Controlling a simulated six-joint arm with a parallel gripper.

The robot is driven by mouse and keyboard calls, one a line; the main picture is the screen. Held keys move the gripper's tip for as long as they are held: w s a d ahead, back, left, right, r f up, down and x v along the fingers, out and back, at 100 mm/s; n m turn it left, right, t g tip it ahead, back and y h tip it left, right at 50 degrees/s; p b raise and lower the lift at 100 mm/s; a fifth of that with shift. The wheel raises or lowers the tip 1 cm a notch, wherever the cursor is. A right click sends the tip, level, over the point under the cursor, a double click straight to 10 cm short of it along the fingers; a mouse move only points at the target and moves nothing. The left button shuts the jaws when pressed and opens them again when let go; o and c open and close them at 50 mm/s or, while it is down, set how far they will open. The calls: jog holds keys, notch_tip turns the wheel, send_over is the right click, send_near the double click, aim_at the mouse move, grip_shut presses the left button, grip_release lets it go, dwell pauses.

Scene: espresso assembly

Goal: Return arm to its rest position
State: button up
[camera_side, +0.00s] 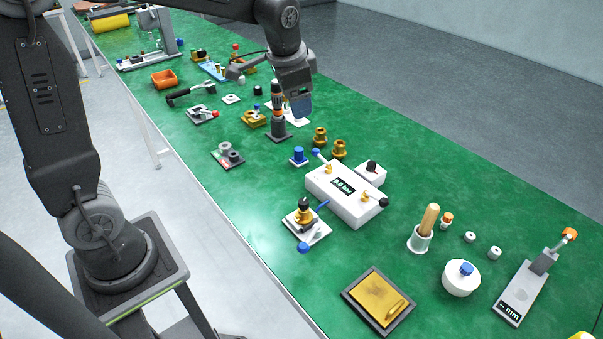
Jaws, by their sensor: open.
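My gripper (297,98) hangs over the green table (440,150) in the upper middle of the view. Its jaws are open and point down. It is beside an upright black and orange tool (276,102) on a dark square base. Part of a white plate (299,121) shows below the gripper. I cannot tell whether the gripper touches anything there.
A white box with a display (345,192) stands nearer the camera, with brass fittings (339,149) behind it. A black-handled portafilter (190,92) and an orange bin (164,79) lie to the left. The table's right rear part is clear.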

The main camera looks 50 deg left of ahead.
jog(key=s+d+n+t, duration=0.1)
jog(key=s+d+n, duration=0.1)
jog(key=s, duration=0.8)
jog(key=s+d+r+n+t+h, duration=0.1)
jog(key=s+d+n, duration=0.1)
jog(key=s, duration=0.8)
jog(key=shift+s+d+r+t, duration=0.15)
jog(key=shift+d+r+t, duration=0.05)
jog(key=shift+d+t, duration=0.15)
